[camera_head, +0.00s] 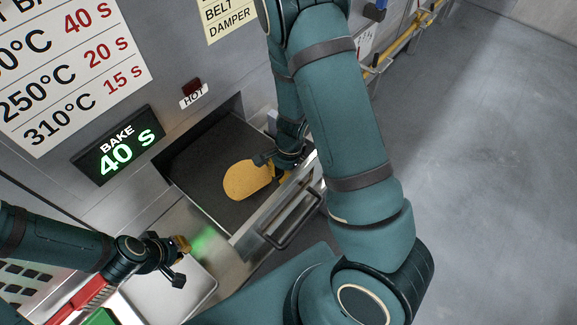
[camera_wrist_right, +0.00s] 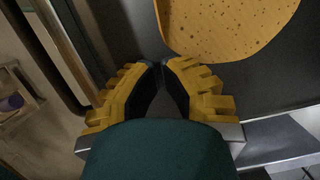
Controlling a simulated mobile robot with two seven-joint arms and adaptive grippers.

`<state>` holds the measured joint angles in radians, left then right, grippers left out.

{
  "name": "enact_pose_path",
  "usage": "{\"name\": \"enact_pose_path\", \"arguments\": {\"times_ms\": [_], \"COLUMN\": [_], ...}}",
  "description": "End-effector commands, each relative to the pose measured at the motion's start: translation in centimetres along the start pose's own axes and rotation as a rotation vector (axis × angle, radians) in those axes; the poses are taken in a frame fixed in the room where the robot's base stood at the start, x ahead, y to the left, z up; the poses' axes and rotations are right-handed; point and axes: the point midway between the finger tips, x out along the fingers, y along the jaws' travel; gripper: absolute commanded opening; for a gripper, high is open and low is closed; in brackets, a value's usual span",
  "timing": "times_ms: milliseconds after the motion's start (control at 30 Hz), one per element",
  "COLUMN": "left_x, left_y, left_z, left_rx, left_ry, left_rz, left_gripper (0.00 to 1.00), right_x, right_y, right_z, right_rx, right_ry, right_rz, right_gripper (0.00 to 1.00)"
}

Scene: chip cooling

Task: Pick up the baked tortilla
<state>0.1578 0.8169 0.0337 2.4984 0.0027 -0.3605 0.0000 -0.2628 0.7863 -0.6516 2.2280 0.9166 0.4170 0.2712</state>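The baked tortilla (camera_head: 248,181) is a round, golden, dark-speckled disc lying flat on the dark belt. Part of it fills the upper right of the right wrist view (camera_wrist_right: 225,22). My right gripper (camera_head: 272,167) is at the tortilla's right edge, and its fingers look apart in the head view. In the right wrist view its yellow, black-padded fingers (camera_wrist_right: 163,68) converge towards the tips, just short of the tortilla's edge, with nothing seen between them. My left gripper (camera_head: 181,261) is open and empty above a pale tray (camera_head: 170,292).
The belt (camera_head: 210,150) runs out of an oven opening, with a metal drawer-like front and handle (camera_head: 292,218) at its right end. A lit display (camera_head: 120,147) reads BAKE 40 s. A red-handled tool (camera_head: 92,296) lies left of the tray. The floor on the right is clear.

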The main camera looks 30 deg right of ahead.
Motion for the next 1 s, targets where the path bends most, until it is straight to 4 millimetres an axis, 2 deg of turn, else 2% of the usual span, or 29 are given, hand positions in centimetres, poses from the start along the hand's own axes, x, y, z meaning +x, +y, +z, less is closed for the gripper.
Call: {"name": "enact_pose_path", "arguments": {"times_ms": [467,567,800,900,1000], "left_x": [0.0,0.1,0.4,0.4,0.4], "left_y": [0.0,-0.1,-0.2,-0.2,-0.2], "left_z": [0.0,0.0,0.0,0.1,0.1], "left_rx": [0.000,0.000,0.000,0.000,0.000], "left_ry": [0.000,0.000,0.000,0.000,0.000], "left_rz": [0.000,0.000,0.000,-0.001,-0.001], "left_gripper": [0.00,0.00,0.00,0.00,0.00], "right_x": [0.2,0.6,2.1,2.5,2.8], "right_y": [0.0,0.0,0.0,0.0,0.0], "right_z": [0.7,2.4,8.3,10.0,10.9], "right_rx": [0.000,-0.002,-0.004,-0.003,0.000], "right_ry": [0.000,-0.002,-0.001,0.000,0.001], "right_rz": [0.000,0.001,0.001,0.000,0.000], "right_gripper": [0.00,0.00,0.00,0.00,0.00]}}
